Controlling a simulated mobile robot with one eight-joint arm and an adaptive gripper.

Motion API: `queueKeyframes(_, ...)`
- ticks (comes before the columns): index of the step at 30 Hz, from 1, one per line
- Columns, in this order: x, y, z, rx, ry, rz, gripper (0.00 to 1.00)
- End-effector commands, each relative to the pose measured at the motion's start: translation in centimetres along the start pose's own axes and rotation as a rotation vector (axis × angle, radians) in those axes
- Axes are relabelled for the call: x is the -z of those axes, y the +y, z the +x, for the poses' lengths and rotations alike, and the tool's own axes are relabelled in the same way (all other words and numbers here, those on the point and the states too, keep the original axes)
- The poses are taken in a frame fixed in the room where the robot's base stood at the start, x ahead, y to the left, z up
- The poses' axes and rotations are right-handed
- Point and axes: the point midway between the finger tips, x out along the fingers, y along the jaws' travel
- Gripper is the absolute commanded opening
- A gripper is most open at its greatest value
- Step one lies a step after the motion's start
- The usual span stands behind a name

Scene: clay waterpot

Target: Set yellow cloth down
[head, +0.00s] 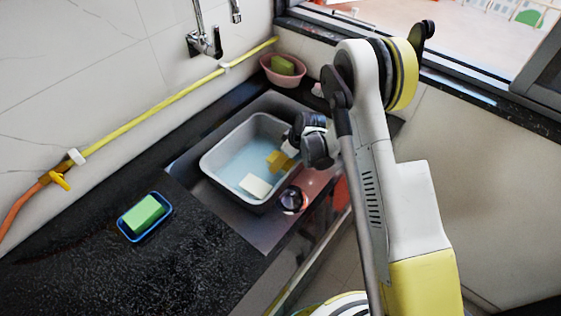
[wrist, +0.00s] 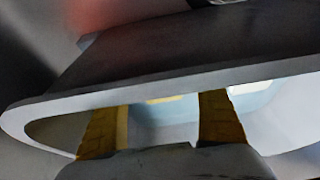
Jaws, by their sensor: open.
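My gripper (head: 280,161) is over the right side of the grey basin (head: 213,176), with its ochre fingers pointing down into it. In the wrist view my gripper (wrist: 163,115) shows two ochre fingers spread apart, with a gap between them. A small yellow patch (wrist: 165,99) shows beyond the gap. I cannot tell whether it is the yellow cloth, and I cannot clearly make out the cloth elsewhere. A pale block (head: 255,185) is in the front of the basin. The basin's rim crosses the wrist view and hides part of the scene.
The basin sits in a sink in the dark counter (head: 190,260). A blue dish (head: 131,230) with a green sponge (head: 143,214) is at front left. A pink bowl (head: 275,80) is at the back. A dark round object (head: 292,200) is right of the basin. A tap (head: 205,43) is on the wall.

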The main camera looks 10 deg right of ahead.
Motion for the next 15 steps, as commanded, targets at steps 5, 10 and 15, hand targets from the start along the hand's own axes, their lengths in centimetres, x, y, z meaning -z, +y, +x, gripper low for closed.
queueKeyframes(5, 0.2, 0.0, -5.0, -0.001, 0.001, 0.002, 0.81)
queueKeyframes(10, 0.2, 0.0, -8.1, 0.0, 0.002, 0.002, 0.81)
queueKeyframes(15, 0.1, 0.0, -9.7, 0.0, 0.002, 0.002, 0.81)
